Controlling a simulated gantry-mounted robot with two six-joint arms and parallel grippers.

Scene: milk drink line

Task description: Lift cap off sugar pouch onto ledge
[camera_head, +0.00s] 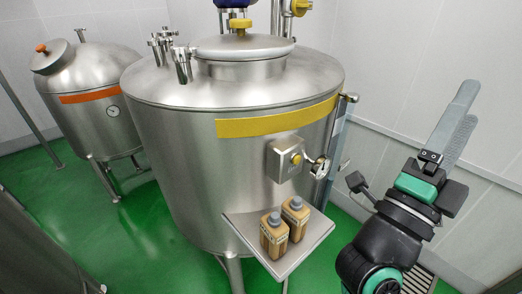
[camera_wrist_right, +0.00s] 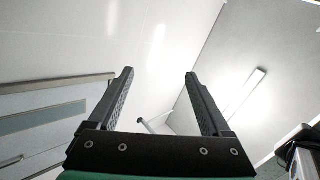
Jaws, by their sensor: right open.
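Two tan pouches with grey caps stand upright side by side on a metal ledge (camera_head: 314,240) fixed to the front of the large tank. The nearer pouch (camera_head: 273,242) has its cap (camera_head: 274,219) on. The farther pouch (camera_head: 296,222) also has its cap (camera_head: 296,203) on. I cannot read which one holds sugar. My right gripper (camera_head: 470,100) is raised to the right of the ledge, well apart from the pouches, pointing up. In the right wrist view its two fingers (camera_wrist_right: 160,75) are spread with nothing between them. My left gripper is not in view.
The large steel tank (camera_head: 180,150) with a yellow band stands behind the ledge. A control box (camera_head: 286,160) and a valve (camera_head: 320,167) stick out above the ledge. A smaller tank (camera_head: 85,95) stands at the left. Open air lies between my right arm and the ledge.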

